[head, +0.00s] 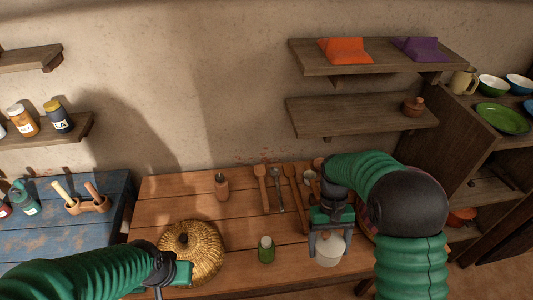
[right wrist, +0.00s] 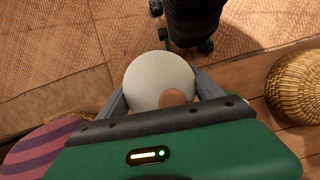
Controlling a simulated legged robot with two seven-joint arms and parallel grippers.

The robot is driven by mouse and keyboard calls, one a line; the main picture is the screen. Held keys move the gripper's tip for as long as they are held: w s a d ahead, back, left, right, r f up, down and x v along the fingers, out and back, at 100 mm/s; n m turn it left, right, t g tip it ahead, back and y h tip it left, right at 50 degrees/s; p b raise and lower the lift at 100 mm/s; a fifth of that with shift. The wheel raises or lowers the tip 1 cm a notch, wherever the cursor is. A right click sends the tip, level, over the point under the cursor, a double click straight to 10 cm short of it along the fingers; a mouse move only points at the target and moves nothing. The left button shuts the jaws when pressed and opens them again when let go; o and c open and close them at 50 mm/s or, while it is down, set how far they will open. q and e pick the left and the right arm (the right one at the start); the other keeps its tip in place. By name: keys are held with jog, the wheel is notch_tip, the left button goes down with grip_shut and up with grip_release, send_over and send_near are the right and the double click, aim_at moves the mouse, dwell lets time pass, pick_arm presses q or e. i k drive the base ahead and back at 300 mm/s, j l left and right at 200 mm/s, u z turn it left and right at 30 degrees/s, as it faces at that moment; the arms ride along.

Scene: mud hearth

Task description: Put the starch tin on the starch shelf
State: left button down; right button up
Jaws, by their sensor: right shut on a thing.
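My right gripper (head: 329,233) is shut on a white rounded container (head: 328,251) over the front right of the wooden table. In the right wrist view the container (right wrist: 158,80) sits between both fingers (right wrist: 160,95), with a brownish round patch on its near side. No label shows, so I cannot tell whether it is the starch tin. No shelf shows a starch label. The lower right wall shelf (head: 345,117) holds one small clay pot (head: 413,106) at its right end and is otherwise bare. My left gripper (head: 172,280) is low at the left, its fingertips mostly hidden.
An upper shelf (head: 370,66) carries an orange and a purple packet. A left shelf (head: 40,138) holds jars. A woven lidded basket (head: 191,255), a green jar (head: 266,250) and wooden utensils (head: 262,188) are on the table (head: 150,215). A dish cabinet (head: 440,150) stands right.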

aim_at(373, 114)
jog(key=i+l+u, duration=0.55)
jog(key=u, duration=0.95)
